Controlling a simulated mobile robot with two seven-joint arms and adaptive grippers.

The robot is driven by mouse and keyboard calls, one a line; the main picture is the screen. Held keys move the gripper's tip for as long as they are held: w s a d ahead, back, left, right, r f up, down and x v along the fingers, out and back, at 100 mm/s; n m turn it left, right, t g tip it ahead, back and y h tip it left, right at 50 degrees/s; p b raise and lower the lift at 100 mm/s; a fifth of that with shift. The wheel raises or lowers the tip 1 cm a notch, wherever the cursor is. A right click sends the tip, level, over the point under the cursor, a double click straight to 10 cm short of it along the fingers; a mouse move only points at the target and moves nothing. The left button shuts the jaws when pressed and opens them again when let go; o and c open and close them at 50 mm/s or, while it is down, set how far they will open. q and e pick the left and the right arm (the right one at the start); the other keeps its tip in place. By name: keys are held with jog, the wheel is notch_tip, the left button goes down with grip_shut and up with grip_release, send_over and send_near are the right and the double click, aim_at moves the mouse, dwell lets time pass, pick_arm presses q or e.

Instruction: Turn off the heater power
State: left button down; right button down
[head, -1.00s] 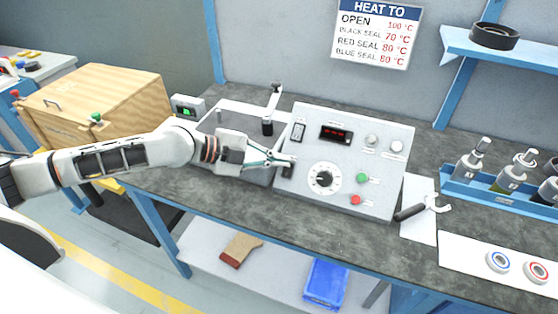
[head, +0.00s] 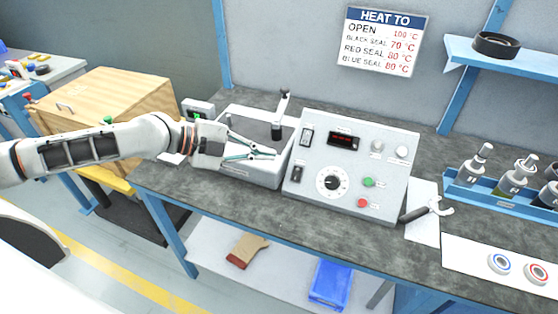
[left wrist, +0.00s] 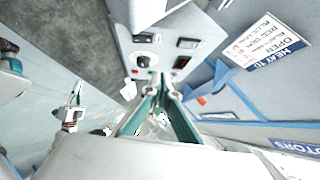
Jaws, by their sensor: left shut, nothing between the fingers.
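The grey-white control box (head: 345,163) stands on the bench, its sloped panel facing me. On its left side are an upper black rocker switch (head: 307,137) and a lower one (head: 296,173). Their labels and positions are too small to read. The panel also has a red-lit display (head: 343,141), a round dial (head: 333,183), a green button (head: 368,182) and a red button (head: 362,203). My left gripper (head: 268,153) is shut and empty, left of the box and apart from both switches. The left wrist view shows its fingers (left wrist: 163,86) before the panel (left wrist: 150,38).
A flat apparatus (head: 258,172) with an upright post lies under the left gripper. A wooden crate (head: 115,100) stands at left. A tool with a black handle (head: 413,214) lies right of the box. Bottles stand in a blue rack (head: 480,194) farther right.

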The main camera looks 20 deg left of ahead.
pick_arm(q)
jog(key=shift+r+b+v, duration=0.25)
jog(key=shift+b+v, duration=0.05)
jog(key=shift+v, duration=1.55)
jog(key=shift+w, duration=0.15)
